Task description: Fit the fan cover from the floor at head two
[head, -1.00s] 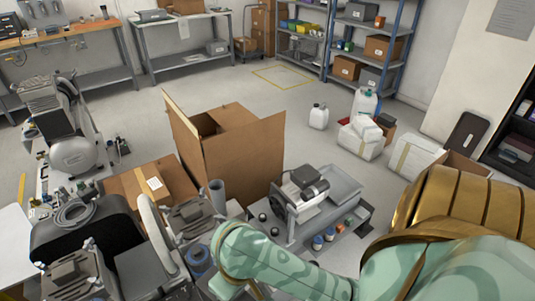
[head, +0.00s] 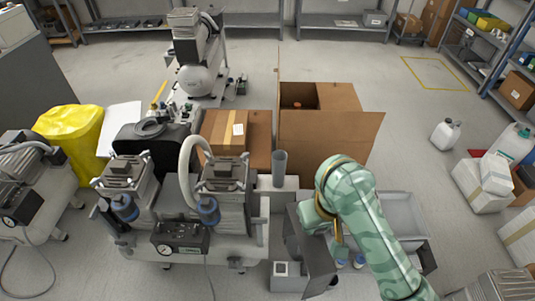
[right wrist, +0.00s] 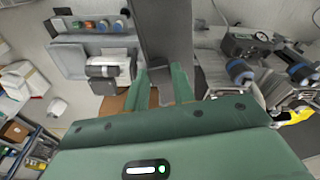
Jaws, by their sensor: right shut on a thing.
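My right gripper (right wrist: 162,82) is shut on a dark grey panel-like part, which I take to be the fan cover (right wrist: 166,35). In the head view a dark grey panel (head: 318,262) hangs under my right arm, right of the compressor. The fingertips are hidden there. The compressor has a left head (head: 127,172) and a right head (head: 224,172), with blue-capped filters and a pale hose (head: 188,150). No label shows which is head two. The panel is apart from both heads. My left gripper is not in view.
A grey tray (head: 400,212) lies right of my right arm. An open cardboard box (head: 320,140), a closed carton (head: 222,130) and a grey cylinder (head: 279,167) stand behind. A pressure gauge (head: 165,249) is at the compressor's front. Open floor lies at the back.

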